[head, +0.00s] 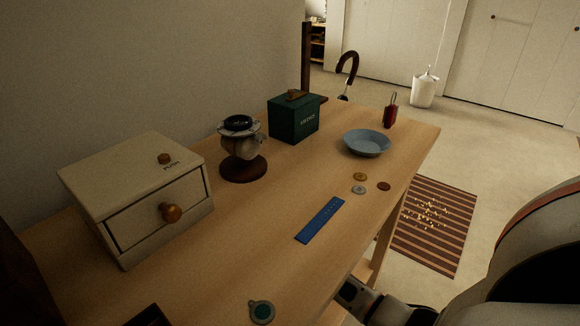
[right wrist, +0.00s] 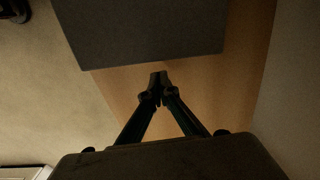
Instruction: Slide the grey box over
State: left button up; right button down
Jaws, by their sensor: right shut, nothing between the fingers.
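A dark grey flat-faced thing, which looks like the grey box (right wrist: 145,32), fills the upper part of the right wrist view. I cannot pick it out in the head view. My right gripper (right wrist: 158,82) is shut and empty, its fingertips close below the grey box's near edge; I cannot tell whether they touch. In the head view my right arm reaches down past the table's front edge, and its fingertips are hidden. I cannot make out my left gripper.
The wooden table (head: 290,195) holds a drawer box (head: 85,190), a grinder (head: 240,150), a green box (head: 294,120), a blue bowl (head: 367,143), several coins and a blue ruler (head: 320,220). A striped mat (head: 440,245) lies on the floor at right.

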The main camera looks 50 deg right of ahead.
jog(key=a, duration=0.2)
jog(key=shift+a+r, duration=0.3)
pick_arm(q)
jog(key=shift+s+d+r+n, duration=0.15)
jog(key=shift+d+n, duration=0.1)
jog(key=shift+n, duration=0.15)
pick_arm(e)
jog(key=shift+w+r, duration=0.1)
pick_arm(q)
jog(key=shift+r, duration=0.1)
pick_arm(e)
jog(key=shift+a, duration=0.15)
